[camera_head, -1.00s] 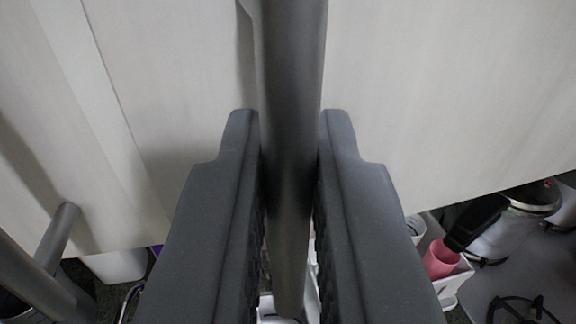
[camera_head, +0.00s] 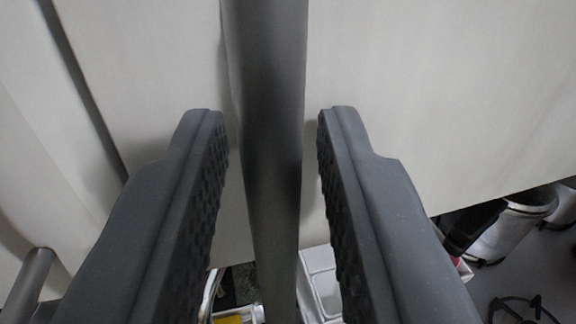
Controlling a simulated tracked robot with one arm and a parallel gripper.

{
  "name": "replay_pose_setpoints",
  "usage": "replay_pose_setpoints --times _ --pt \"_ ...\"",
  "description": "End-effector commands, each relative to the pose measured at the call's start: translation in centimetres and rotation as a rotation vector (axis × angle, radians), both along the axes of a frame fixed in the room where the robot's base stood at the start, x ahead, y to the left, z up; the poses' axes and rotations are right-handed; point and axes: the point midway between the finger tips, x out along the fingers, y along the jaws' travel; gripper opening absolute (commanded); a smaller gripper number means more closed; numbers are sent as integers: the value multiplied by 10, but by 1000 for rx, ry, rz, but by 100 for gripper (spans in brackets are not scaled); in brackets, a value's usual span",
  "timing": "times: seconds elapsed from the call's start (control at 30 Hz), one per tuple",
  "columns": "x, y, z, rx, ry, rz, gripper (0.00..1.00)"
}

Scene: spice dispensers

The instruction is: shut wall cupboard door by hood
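A pale cupboard door (camera_head: 430,90) fills most of the view. Its vertical grey bar handle (camera_head: 272,110) runs down the middle. My gripper (camera_head: 270,125) is open, one finger on each side of the handle. A gap shows between the handle and each finger, so nothing is gripped. A dark line at the left separates this door from another pale panel (camera_head: 40,130). The hood cannot be made out.
Another grey bar handle (camera_head: 30,280) is at the lower left. Below the door are a white tray (camera_head: 322,285), a pan-like metal vessel (camera_head: 520,220) and a dark burner grate (camera_head: 522,312).

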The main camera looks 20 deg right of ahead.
Motion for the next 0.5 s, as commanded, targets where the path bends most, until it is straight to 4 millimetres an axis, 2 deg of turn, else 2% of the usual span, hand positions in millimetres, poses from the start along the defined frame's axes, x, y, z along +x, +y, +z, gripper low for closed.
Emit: replay_pose_setpoints --times 0.27,0.5 --pt "-4 3 0 -1 0 2 25" --pt "-28 14 -3 0 3 4 25"
